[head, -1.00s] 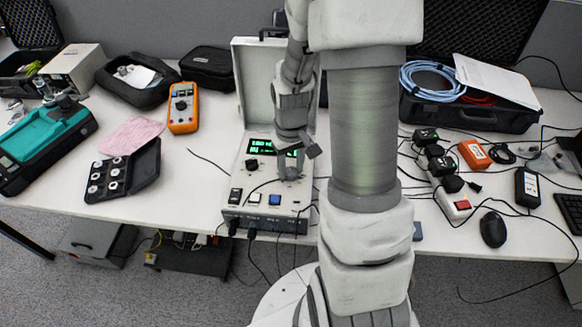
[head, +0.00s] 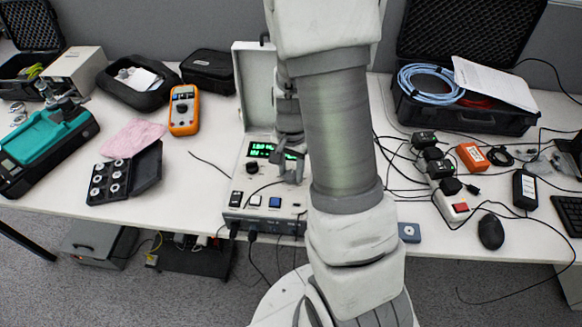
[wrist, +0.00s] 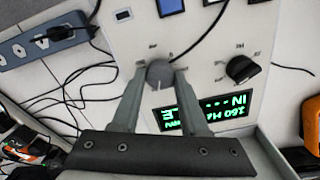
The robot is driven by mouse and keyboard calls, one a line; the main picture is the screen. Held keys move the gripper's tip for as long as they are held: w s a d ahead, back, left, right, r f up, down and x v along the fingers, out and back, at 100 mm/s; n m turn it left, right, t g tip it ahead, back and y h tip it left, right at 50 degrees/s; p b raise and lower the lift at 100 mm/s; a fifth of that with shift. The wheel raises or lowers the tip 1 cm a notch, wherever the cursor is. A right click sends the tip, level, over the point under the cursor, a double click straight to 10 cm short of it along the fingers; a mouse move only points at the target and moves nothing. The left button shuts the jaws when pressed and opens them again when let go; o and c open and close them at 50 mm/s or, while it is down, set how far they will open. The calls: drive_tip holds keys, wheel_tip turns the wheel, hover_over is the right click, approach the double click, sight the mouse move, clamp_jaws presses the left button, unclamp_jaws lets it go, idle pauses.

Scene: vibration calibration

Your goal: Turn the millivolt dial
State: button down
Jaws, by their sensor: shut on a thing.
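The calibrator box (head: 262,206) stands on the table with its lid raised and a lit green display (head: 262,150). In the wrist view a grey round dial (wrist: 159,73) with a white pointer line sits between my fingertips. My gripper (wrist: 158,76) is shut on this dial, one finger on each side. A black knob (wrist: 241,69) sits to the right of it, apart from the fingers, beside the green display (wrist: 205,113). In the head view my gripper (head: 292,176) is over the right part of the panel, and my arm hides part of the box.
A thin black cable (wrist: 205,40) runs across the panel near the dial. A power strip (wrist: 45,45) lies beside the box. An orange multimeter (head: 184,110) and a black case of round weights (head: 124,175) lie left of it. A mouse (head: 491,230) lies at right.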

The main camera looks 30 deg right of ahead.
sight(291, 174)
drive_tip(key=shift+m+p, duration=0.55)
drive_tip(key=shift+m, duration=1.05)
drive_tip(key=shift+c, duration=2.1)
unclamp_jaws()
drive_tip(key=shift+r, duration=0.1)
wheel_tip(291, 174, up, 17)
drive_tip(key=p, duration=0.4)
drive_tip(key=shift+r, duration=0.15)
